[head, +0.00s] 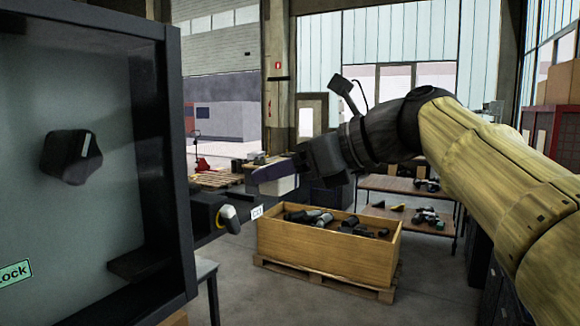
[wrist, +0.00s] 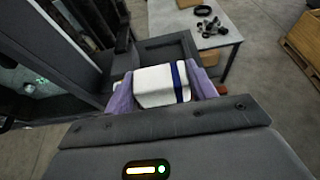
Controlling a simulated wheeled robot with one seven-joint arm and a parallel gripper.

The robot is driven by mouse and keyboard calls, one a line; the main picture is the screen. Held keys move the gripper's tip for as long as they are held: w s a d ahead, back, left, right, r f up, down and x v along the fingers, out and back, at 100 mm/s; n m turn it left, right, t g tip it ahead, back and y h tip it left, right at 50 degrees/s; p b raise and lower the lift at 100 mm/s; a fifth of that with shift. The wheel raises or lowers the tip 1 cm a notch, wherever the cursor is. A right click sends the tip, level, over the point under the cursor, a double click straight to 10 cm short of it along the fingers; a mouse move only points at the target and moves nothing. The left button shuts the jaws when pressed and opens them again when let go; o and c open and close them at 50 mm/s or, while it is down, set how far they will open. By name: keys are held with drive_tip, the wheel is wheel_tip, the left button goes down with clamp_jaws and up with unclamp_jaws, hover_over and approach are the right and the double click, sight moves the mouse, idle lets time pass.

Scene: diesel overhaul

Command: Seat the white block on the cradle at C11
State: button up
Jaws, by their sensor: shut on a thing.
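My gripper (head: 276,172) is shut on the white block (head: 281,187), and its purple fingers press the block from both sides. In the wrist view the block (wrist: 153,88) sits between the fingers of my gripper (wrist: 163,86) and has a dark blue stripe near its right end. The block is in the air, near the open end of a dark cabinet. A dark ledge with raised edges (wrist: 168,50) lies just beyond the block in the wrist view; I cannot tell whether it is the cradle. A small white label (head: 257,212) below the block is not clearly legible.
The dark cabinet (head: 170,130) with a glass front fills the left. A black fixture with a white and yellow piece (head: 229,213) juts out beside it. A wooden crate (head: 330,250) of dark parts stands on a pallet below. A table (wrist: 222,40) with parts stands beyond.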

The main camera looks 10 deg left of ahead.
drive_tip(key=shift+x, duration=0.85)
drive_tip(key=p+x, duration=0.1)
drive_tip(key=x, duration=0.2)
drive_tip(key=r+p+x, duration=0.1)
drive_tip(key=p+x, duration=0.1)
drive_tip(key=x, duration=0.2)
drive_tip(key=shift+w+a+r, duration=0.1)
drive_tip(key=shift+a+r, duration=0.1)
drive_tip(key=shift+p+x, duration=1)
drive_tip(key=shift+x, duration=0.65)
drive_tip(key=shift+w+f, duration=0.1)
drive_tip(key=shift+f, duration=0.05)
drive_tip(key=shift+d, duration=0.2)
drive_tip(key=shift+f+b, duration=0.6)
drive_tip(key=shift+f, duration=0.15)
drive_tip(key=o, duration=1)
